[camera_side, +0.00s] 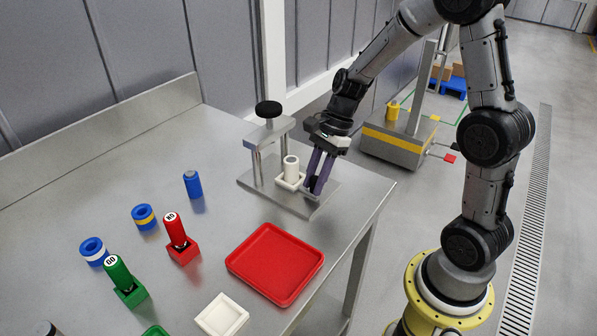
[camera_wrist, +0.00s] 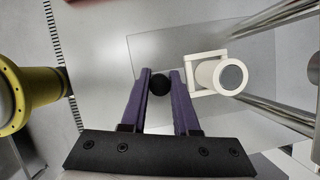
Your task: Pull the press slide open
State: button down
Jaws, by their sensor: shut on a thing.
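The press stands at the back right of the steel table, with a base plate (camera_side: 258,187), two posts, a crossbar and a black top knob (camera_side: 268,109). A cream square holder (camera_side: 282,182), seemingly the slide, sits on the plate with a cream cylinder (camera_side: 291,165) upright in it. The wrist view also shows the holder (camera_wrist: 193,76) and cylinder (camera_wrist: 220,78). My gripper (camera_side: 317,183) points down at the slide's right side. Its purple fingers (camera_wrist: 160,76) are shut on a small black knob (camera_wrist: 160,85). The knob's link to the slide is hidden.
A red tray (camera_side: 275,263) lies in front of the press, with a cream square dish (camera_side: 222,316) nearer. Red (camera_side: 177,238) and green (camera_side: 122,278) stamps, blue rings (camera_side: 144,217) and a blue cylinder (camera_side: 193,184) stand left. The table's right edge is close to my gripper.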

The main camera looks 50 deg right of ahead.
jog(key=shift+s+r, duration=0.1)
jog(key=shift+s, duration=1.75)
jog(key=c, duration=0.9)
grip_release()
jog(key=v, duration=1.4)
jog(key=shift+a, duration=0.15)
